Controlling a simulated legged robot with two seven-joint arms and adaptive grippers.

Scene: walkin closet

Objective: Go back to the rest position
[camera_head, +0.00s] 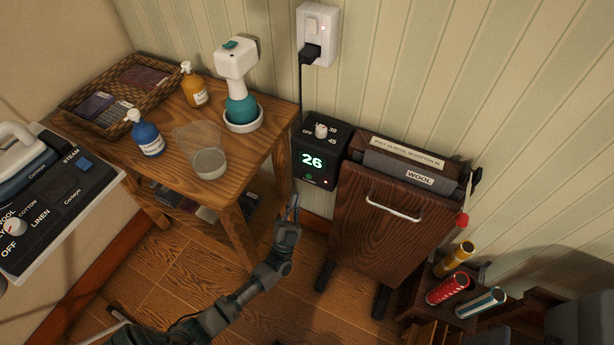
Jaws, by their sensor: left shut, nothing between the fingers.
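My left gripper (293,208) is in the middle of the head view, at the end of my left arm, which comes in from the bottom left. Its fingers are shut and empty, pointing up in the picture. It is in front of the gap between the wooden side table (255,155) and the dark wooden trouser press (385,235). It appears apart from both. My right gripper is not in view.
The table carries a wicker tray (75,98), a blue bottle (147,135), an orange bottle (195,88), a clear cup (208,163) and a white-and-teal sprayer (238,80). An ironing station (60,215) stands at left. A box with rolled tubes (447,288) is at right.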

